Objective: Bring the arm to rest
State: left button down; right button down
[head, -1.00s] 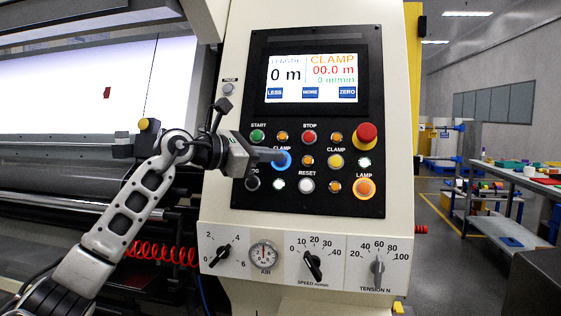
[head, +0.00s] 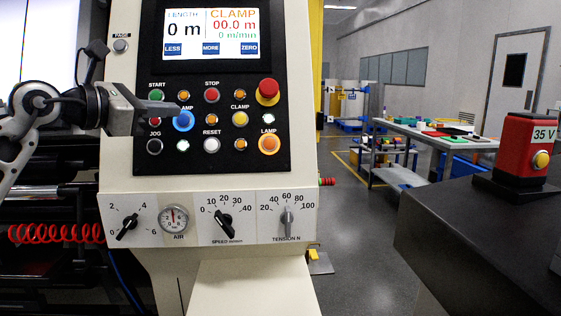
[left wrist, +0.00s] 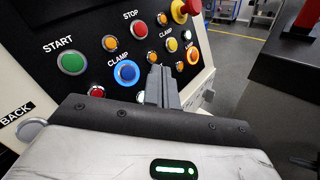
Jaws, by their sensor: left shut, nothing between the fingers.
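My left gripper (head: 178,108) is shut and empty in front of the button panel (head: 280,165). In the head view its fingertips overlap the top of the blue CLAMP button (head: 183,121); whether they touch it I cannot tell. In the left wrist view the closed fingers (left wrist: 162,85) point at the panel, right of the blue CLAMP button (left wrist: 126,73), which shows uncovered there. The green START button (left wrist: 71,62) is to the left. My left arm (head: 35,120) comes in from the left. My right gripper is not in view.
The screen (head: 211,35) reads 0 m and CLAMP 00.0 m. Dials and an air gauge (head: 173,219) sit below the panel. A red device marked 35 V (head: 517,150) stands on a dark surface (head: 470,235) at right. A workbench (head: 430,132) stands behind open floor.

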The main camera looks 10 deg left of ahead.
pick_arm(q)
jog(key=s+d+f+n+t+h+p, duration=0.1)
jog(key=s+d+f+n+h, duration=0.25)
jog(key=d+f+n, duration=0.45)
jog(key=s+d+f+n+h, duration=0.2)
jog(key=d+f+n+h, duration=0.35)
jog(key=f, duration=0.55)
jog(key=s+f+n+t+y+p, duration=0.1)
jog(key=s+f+n+t+y, duration=0.35)
jog(key=f+n+y, duration=1.25)
jog(key=s+d+f+n+g+h, duration=0.1)
jog(key=s+f+n+g, duration=0.3)
jog(key=s, duration=0.5)
jog(key=s+d+f+n+g+h, duration=0.1)
jog(key=s+f+n+g, duration=0.4)
jog(key=s+f+n, duration=0.3)
jog(key=shift+s+d+f+n+h+p, duration=0.3)
jog(key=shift+s+f+n+h, duration=0.1)
jog(key=shift+f+n, duration=0.45)
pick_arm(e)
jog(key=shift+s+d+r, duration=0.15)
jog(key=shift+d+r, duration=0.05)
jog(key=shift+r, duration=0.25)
pick_arm(q)
jog(key=shift+w+r, duration=0.1)
